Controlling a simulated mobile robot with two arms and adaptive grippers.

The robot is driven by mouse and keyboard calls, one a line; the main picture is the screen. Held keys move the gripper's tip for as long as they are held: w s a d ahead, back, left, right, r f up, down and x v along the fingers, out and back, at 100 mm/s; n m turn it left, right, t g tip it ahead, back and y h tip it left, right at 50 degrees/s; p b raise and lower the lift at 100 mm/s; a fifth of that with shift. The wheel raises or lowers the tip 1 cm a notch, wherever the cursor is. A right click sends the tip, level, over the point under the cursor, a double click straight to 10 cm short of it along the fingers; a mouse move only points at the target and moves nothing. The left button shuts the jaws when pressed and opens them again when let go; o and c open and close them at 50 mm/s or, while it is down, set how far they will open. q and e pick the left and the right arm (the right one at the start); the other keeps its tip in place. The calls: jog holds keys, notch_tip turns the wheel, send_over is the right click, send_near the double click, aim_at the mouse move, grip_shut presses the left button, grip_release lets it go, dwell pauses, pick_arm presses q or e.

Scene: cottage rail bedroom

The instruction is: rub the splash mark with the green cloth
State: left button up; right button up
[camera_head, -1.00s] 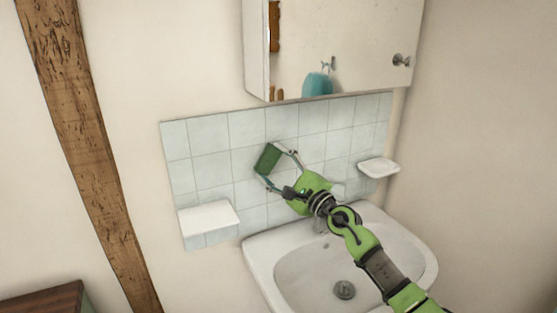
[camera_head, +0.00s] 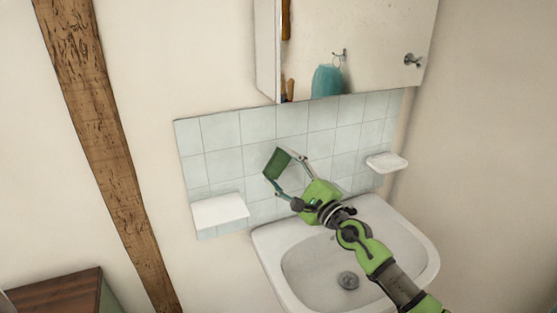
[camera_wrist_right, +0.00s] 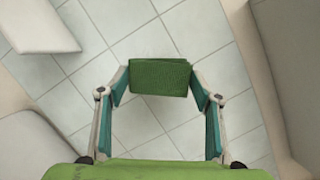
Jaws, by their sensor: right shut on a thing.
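The green cloth (camera_head: 278,164) is a folded pad in front of the tiled splashback above the basin. My right gripper (camera_head: 285,170) is shut on it, one finger at each side. In the right wrist view the cloth (camera_wrist_right: 160,77) sits between the two fingers (camera_wrist_right: 160,88), with pale tiles behind it. I cannot tell whether the cloth touches the tiles. I see no splash mark on the tiles; the cloth and gripper hide part of them. My left gripper is not in view.
A white washbasin (camera_head: 410,259) stands below the tiles (camera_head: 222,130). A white shelf (camera_head: 219,211) juts out left of the gripper and a small soap dish (camera_head: 386,162) right of it. A mirrored cabinet (camera_head: 385,40) hangs above. A wooden beam (camera_head: 100,140) runs down the left wall.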

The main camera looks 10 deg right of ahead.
jog(key=shift+s+d+p, duration=0.2)
jog(key=shift+s+p, duration=0.1)
jog(key=shift+s, duration=0.65)
jog(key=shift+s, duration=0.15)
jog(key=shift+s+d+p, duration=0.15)
jog(key=shift+s+p, duration=0.15)
jog(key=shift+s, duration=0.4)
jog(key=shift+s+d+p, duration=0.15)
jog(key=shift+s+p, duration=0.15)
jog(key=shift+s, duration=0.35)
jog(key=shift+w, duration=0.1)
